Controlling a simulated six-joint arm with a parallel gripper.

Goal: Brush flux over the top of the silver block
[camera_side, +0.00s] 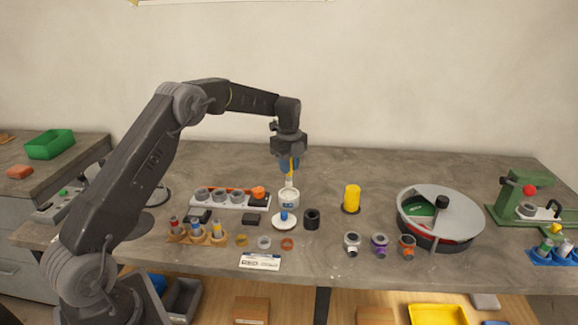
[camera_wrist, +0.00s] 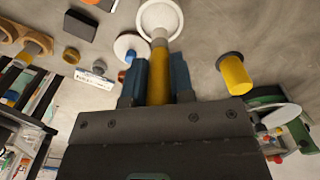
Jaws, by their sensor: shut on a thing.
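My gripper (camera_side: 290,168) is shut on a brush with a yellow handle (camera_wrist: 159,78), held upright with its tip down. The brush stands over a white pot (camera_side: 289,200), and its lower end is at or inside the pot's mouth. The bristles cannot be made out. The pot's rim shows in the wrist view (camera_wrist: 143,17). A small silver piece (camera_side: 264,242), which looks like the silver block, lies on the bench in front of the pot, to its left. It sits between a brass-coloured piece (camera_side: 241,240) and a copper-coloured piece (camera_side: 287,244). No flux on it can be made out.
A white lid with a blue knob (camera_side: 283,221) and a black cylinder (camera_side: 312,219) stand close to the pot. A rack of grey rings (camera_side: 232,203) is left, a yellow cylinder (camera_side: 352,197) right. A label card (camera_side: 260,262) lies near the front edge.

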